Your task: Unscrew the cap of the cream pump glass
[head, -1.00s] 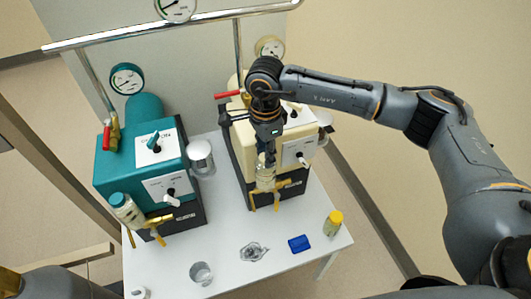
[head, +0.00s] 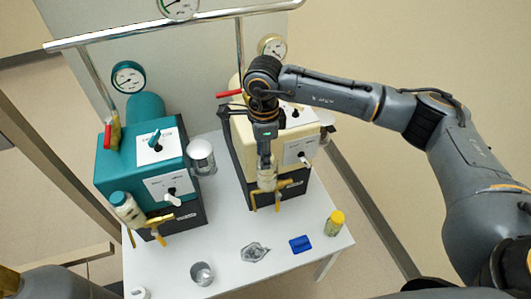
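The cream pump (head: 299,150) stands on the right half of the white table. Its glass (head: 266,182) hangs at the pump's front in a brass holder. My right gripper (head: 265,163) comes down from above onto the top of this glass. The gripper hides the cap, and its fingers are too small to tell whether they are closed on it. My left arm (head: 60,284) shows only as a dark link at the lower left edge. My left gripper is out of view.
A teal pump (head: 124,160) with its own teal-capped glass (head: 126,207) stands at the left. A metal cup (head: 202,274), a crumpled grey piece (head: 255,252), a blue block (head: 300,244) and a yellow-capped jar (head: 334,223) lie along the table's front.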

